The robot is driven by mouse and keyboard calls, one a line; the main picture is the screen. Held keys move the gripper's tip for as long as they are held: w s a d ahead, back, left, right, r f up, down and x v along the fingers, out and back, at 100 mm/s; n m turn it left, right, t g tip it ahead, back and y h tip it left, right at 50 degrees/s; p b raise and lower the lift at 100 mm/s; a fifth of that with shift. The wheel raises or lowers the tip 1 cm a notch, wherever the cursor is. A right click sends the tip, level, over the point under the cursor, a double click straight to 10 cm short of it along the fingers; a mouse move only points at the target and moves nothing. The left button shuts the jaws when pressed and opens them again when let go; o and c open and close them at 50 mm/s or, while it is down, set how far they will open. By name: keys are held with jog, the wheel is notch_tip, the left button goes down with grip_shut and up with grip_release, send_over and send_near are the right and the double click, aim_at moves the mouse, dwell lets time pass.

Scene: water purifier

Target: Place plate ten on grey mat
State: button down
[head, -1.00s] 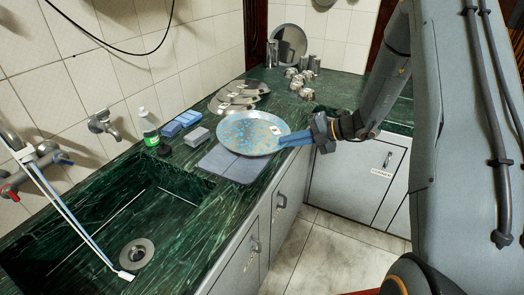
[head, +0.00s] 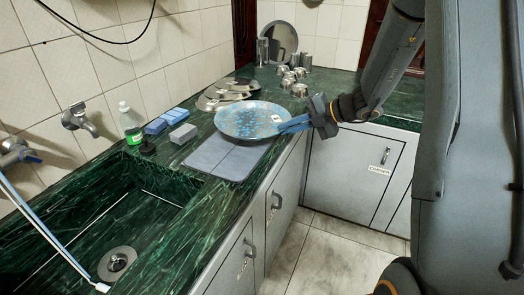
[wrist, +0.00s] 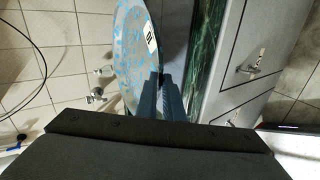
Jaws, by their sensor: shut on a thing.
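Plate ten (head: 250,118) is a round metal plate with blue speckles and a small white label near its right edge. My gripper (head: 293,124) is shut on the plate's right rim and holds it roughly level above the counter, over the far part of the grey mat. The grey mat (head: 222,160) lies flat near the counter's front edge; its far part is hidden behind the plate. In the wrist view the speckled plate (wrist: 138,50) shows between the fingertips (wrist: 160,88), with its label visible.
Stacked plates (head: 220,97) lie behind the held plate. Several metal cups (head: 291,80) and a large upright plate (head: 283,42) stand at the back. A grey block (head: 183,134), blue sponges (head: 160,121) and a soap bottle (head: 130,124) are left of the mat. The sink (head: 105,215) is nearer.

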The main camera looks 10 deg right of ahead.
notch_tip(320, 180, down, 9)
jog(key=shift+w+d+f+p, duration=0.1)
jog(key=shift+p, duration=0.4)
jog(key=shift+f, duration=0.1)
jog(key=c, duration=2.3)
grip_release()
jog(key=shift+f, duration=0.1)
jog(key=o, duration=0.4)
